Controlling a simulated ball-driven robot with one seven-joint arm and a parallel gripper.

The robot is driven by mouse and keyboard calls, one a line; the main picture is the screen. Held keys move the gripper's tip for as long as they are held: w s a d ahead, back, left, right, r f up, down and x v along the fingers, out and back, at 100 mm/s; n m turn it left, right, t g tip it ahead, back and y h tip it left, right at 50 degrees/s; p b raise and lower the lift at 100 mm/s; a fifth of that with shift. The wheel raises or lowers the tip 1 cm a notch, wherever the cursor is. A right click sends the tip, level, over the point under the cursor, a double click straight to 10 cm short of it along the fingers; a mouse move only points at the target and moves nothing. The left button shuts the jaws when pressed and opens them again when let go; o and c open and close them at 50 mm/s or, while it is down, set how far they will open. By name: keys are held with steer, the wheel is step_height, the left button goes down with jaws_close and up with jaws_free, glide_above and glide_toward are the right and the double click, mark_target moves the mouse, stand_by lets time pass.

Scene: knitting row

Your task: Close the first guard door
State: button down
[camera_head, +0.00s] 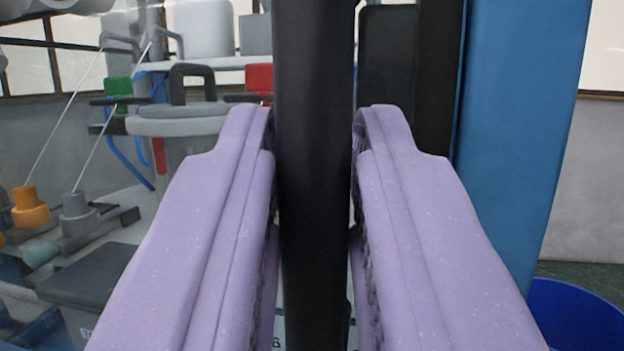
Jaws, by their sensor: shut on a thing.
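My gripper (314,130) has two purple fingers, one on each side of a thick black vertical bar (312,60). The fingers are shut on the bar, which runs from the top of the view to near the bottom. The bar looks like a door handle, but its mounts and most of the guard door behind it are hidden by the bar and the fingers. I cannot tell how far the door stands open.
A blue upright panel (525,120) stands close on the right, beside a dark upright panel (388,65). A blue bin (575,315) is at the lower right. On the left is a knitting machine (180,122) with yarn cones (30,207) and a grey box (90,280).

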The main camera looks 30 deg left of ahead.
steer(key=shift+w+a+r, duration=0.15)
steer(key=shift+r, duration=0.15)
steer(key=c, duration=1.4)
jaws_free()
steer(key=shift+w+f, duration=0.2)
steer(key=shift+w, duration=0.15)
steer(key=shift+s+f, duration=0.1)
steer(key=shift+f, duration=0.15)
steer(key=shift+s+d+f, duration=0.2)
steer(key=shift+s+d, duration=0.05)
steer(key=shift+s, duration=0.05)
steer(key=v, duration=0.7)
steer(key=shift+s+r, duration=0.1)
steer(key=shift+r, duration=0.15)
